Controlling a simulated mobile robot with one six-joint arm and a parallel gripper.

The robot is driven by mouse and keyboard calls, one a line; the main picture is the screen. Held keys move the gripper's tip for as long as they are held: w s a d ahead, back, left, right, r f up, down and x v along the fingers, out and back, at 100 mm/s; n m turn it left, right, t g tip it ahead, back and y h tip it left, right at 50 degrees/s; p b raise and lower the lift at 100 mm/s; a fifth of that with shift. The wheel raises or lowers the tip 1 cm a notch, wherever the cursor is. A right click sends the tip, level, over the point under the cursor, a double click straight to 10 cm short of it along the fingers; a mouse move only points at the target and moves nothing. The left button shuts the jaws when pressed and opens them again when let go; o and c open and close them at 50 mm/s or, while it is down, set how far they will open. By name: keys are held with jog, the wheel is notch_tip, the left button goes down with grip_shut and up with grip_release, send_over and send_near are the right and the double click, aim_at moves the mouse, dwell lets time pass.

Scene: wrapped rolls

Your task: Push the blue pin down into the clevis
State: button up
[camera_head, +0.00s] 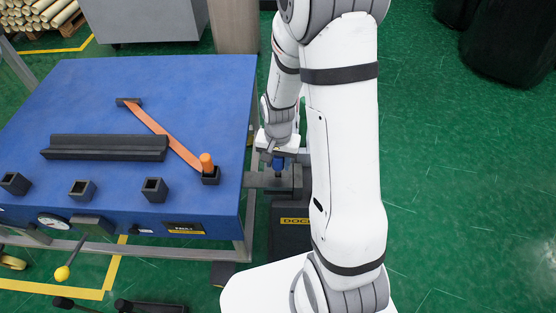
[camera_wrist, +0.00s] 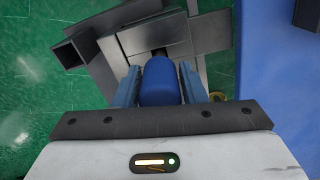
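The blue pin (camera_wrist: 160,84) sits between the two fingers of my gripper (camera_wrist: 160,90) in the wrist view, with both fingers against its sides. In the head view the blue pin (camera_head: 279,162) shows just below my gripper (camera_head: 278,157), upright above the grey clevis (camera_head: 257,180). A thin dark part shows between the blue head and the clevis. In the wrist view the clevis (camera_wrist: 155,36) lies beyond the pin, with a dark gap at the pin's far end. The pin's lower end is hidden, so I cannot tell how deep it sits.
The clevis stands on a dark dock post (camera_head: 290,222) beside the right edge of a blue table (camera_head: 190,82). The table holds a black channel (camera_head: 105,148), an orange strap (camera_head: 165,135), an orange peg (camera_head: 206,162) and dark square sockets (camera_head: 154,189). Green floor lies open to the right.

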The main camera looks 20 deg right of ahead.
jog(key=o, duration=0.4)
notch_tip(320, 180, up, 8)
jog(key=shift+f+p, duration=0.1)
jog(key=shift+p, duration=0.2)
dwell(0.6)
jog(key=s+r+n+t+p, duration=0.2)
jog(key=s+r+n, duration=0.3)
jog(key=s+r, duration=0.9)
notch_tip(320, 180, up, 4)
jog(key=shift+f+n+t+p, duration=0.15)
jog(key=shift+n+t+p, duration=0.15)
jog(key=shift+n+p, duration=0.1)
